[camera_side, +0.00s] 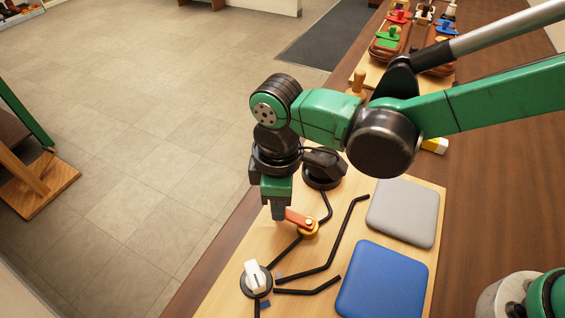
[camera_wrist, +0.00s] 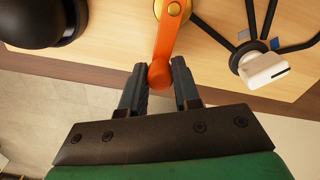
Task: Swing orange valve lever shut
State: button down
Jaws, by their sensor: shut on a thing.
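The orange valve lever (camera_side: 297,217) sits on a round brass-coloured hub on the light wooden board (camera_side: 222,290). In the side view it points left from the hub to my gripper (camera_side: 278,212). In the wrist view the lever (camera_wrist: 166,45) runs down from the hub at the top edge. Its rounded end lies between the two dark fingers of my gripper (camera_wrist: 160,82). My gripper is shut on that end. In the side view the fingers hide the lever's tip.
A white knob (camera_side: 254,277) on a dark round base stands near the lever, with black bent pipes on the board around it. A dark round fitting (camera_side: 323,172) stands behind the lever. A blue pad (camera_side: 380,281) and a grey pad (camera_side: 403,211) lie to the right.

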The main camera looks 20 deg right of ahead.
jog(key=shift+a, duration=0.1)
jog(key=c, duration=0.6)
grip_release()
jog(key=shift+c, duration=0.2)
jog(key=shift+r, duration=2.85)
jog(key=d+r+m+t, duration=0.2)
jog(key=d+m, duration=0.4)
jog(key=d, duration=0.7)
jog(key=s+d+r+m+t, duration=0.1)
jog(key=d+m+t, duration=0.4)
jog(key=d, duration=0.8)
jog(key=r+m, duration=0.1)
jog(key=m, duration=0.1)
jog(key=shift+s+m, duration=0.15)
jog(key=shift+m, duration=0.15)
